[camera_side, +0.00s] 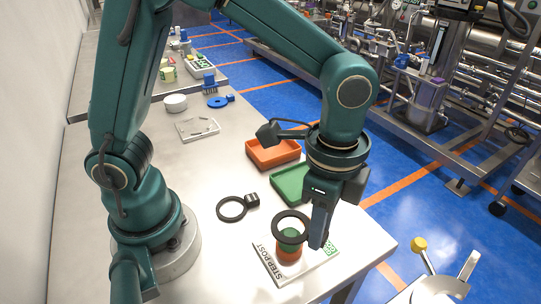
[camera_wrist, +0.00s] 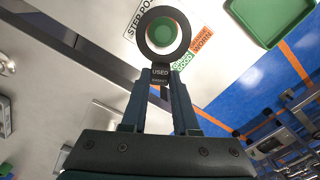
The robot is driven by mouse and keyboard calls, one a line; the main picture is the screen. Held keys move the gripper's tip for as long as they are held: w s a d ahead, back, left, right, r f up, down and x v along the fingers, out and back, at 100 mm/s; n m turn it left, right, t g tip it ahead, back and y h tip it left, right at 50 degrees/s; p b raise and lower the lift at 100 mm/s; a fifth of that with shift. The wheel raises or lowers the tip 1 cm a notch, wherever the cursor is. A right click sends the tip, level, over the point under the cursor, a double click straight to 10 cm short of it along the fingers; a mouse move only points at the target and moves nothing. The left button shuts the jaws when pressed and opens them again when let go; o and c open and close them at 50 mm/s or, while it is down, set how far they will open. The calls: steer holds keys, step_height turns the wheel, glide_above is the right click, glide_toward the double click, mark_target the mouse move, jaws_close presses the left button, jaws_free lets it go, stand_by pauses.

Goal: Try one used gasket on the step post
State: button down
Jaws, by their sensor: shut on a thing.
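My gripper (camera_side: 318,240) is shut on the tag of a black ring, the used gasket (camera_side: 276,229), at the front of the table. In the wrist view my gripper (camera_wrist: 161,84) pinches the tag, marked USED GASKET, and the ring (camera_wrist: 143,32) extends beyond the fingertips. The step post (camera_side: 289,253) has a green top and a wider orange lower part, on a white plate marked STEP POST. In the wrist view its green top (camera_wrist: 162,35) shows inside the ring's hole. I cannot tell whether the ring is just above the green top or around it.
Another black ring (camera_side: 231,209) with a tag lies on the table left of the post. A green tray (camera_side: 285,190) and an orange tray (camera_side: 272,158) stand behind the post. The table's right edge is close to the plate.

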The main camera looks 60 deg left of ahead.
steer(key=shift+f, duration=2.05)
steer(key=c, duration=0.6)
jaws_free()
steer(key=shift+r, duration=0.1)
steer(key=shift+r, duration=2.45)
steer(key=shift+r, duration=2.6)
